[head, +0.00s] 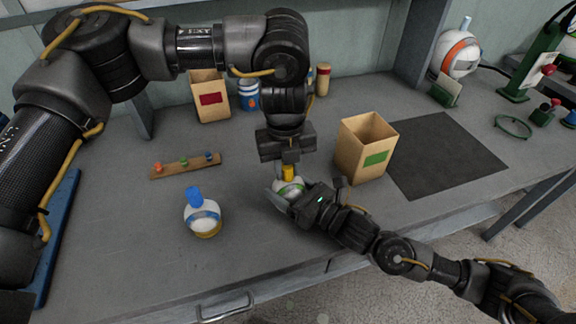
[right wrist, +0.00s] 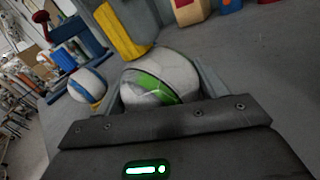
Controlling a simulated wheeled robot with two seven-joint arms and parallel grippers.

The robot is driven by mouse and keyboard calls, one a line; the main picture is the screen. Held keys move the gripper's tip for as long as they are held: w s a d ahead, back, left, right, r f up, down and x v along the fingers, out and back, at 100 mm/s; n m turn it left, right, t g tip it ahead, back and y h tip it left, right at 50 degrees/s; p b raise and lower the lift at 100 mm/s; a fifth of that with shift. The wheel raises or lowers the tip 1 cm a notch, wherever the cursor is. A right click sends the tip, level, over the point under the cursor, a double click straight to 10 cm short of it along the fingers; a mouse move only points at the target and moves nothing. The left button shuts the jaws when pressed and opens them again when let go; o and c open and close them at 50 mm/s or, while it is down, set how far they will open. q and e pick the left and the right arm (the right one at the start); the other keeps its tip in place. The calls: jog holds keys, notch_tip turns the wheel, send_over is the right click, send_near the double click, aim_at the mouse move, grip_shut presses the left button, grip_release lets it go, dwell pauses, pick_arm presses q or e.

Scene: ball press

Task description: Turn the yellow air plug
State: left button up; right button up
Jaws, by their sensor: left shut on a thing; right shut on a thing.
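The yellow air plug (head: 288,172) sits on top of a white ball with a green band (head: 289,188). In the right wrist view the plug (right wrist: 121,35) stands tilted above the ball (right wrist: 162,78). My left gripper (head: 288,160) comes down from above and is shut on the yellow plug; its fingertips are small in the head view. My right gripper (head: 283,195) is shut on the green-banded ball from the right, with a finger on either side of it in the wrist view. The ball's lower part is hidden.
A ball with a blue plug (head: 202,216) stands left of the grippers. A wooden strip with small coloured plugs (head: 185,166) lies behind it. A box with a green label (head: 366,149) stands close right; a red-labelled box (head: 209,96) is behind. A dark mat (head: 445,158) is clear.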

aim_at(286, 167)
pick_arm(q)
jog(key=shift+r, duration=0.15)
pick_arm(e)
jog(key=shift+f, duration=0.5)
pick_arm(q)
jog(key=o, duration=1)
pick_arm(e)
jog(key=shift+r, duration=0.15)
jog(key=shift+r, duration=0.1)
jog(key=shift+r, duration=0.2)
pick_arm(q)
notch_tip(286, 167, up, 12)
jog(key=shift+a, duration=0.15)
jog(key=shift+s, duration=0.1)
